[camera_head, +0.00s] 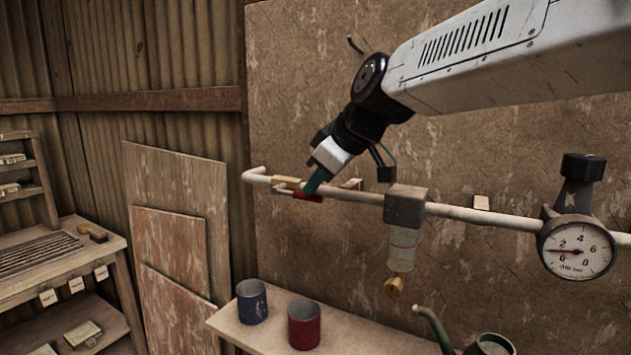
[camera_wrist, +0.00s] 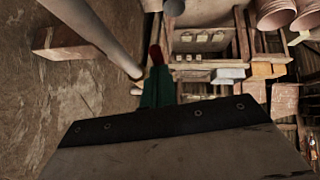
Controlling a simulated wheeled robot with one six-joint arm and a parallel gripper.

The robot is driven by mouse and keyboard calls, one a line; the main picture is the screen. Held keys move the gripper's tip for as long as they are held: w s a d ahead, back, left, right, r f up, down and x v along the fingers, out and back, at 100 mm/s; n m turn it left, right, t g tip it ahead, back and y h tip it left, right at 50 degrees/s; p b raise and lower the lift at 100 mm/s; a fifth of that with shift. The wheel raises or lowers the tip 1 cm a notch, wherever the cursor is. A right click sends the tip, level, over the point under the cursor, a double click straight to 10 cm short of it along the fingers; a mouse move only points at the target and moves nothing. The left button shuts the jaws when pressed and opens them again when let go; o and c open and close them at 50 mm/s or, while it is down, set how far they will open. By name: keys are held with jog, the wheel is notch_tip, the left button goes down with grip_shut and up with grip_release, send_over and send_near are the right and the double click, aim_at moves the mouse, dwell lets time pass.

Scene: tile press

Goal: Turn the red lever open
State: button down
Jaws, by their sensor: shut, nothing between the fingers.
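The red lever (camera_head: 308,197) sits on the pale pipe (camera_head: 460,213) that runs along the board wall, near the pipe's left end. In the head view it lies roughly along the pipe. In the wrist view the red lever (camera_wrist: 155,55) shows just beyond the tips of my gripper (camera_wrist: 156,75), beside the pipe (camera_wrist: 95,35). Nothing shows between the fingers. The lever's pivot is partly hidden.
A filter with a clear bowl (camera_head: 402,247) hangs from the pipe to the right, and a pressure gauge (camera_head: 577,248) is farther right. Below, a shelf (camera_head: 275,325) carries a blue mug (camera_head: 252,301) and a red mug (camera_head: 304,323). A wooden rack (camera_head: 60,262) stands at left.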

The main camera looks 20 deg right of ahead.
jog(key=a+r+v, duration=0.1)
jog(key=v, duration=1.2)
jog(key=s+d+f+m+g+h, duration=0.1)
jog(key=s+f+m+g+h, duration=0.1)
jog(key=s+f, duration=0.7)
jog(key=s+d+f+m+g+h, duration=0.1)
jog(key=s+f+m, duration=0.6)
jog(key=f, duration=1)
jog(key=s+d+g, duration=0.1)
jog(key=s+g, duration=0.1)
jog(key=s, duration=0.1)
jog(key=shift+s+f+g+h, duration=0.3)
jog(key=shift+f+g+h, duration=0.05)
jog(key=shift+g+h, duration=0.05)
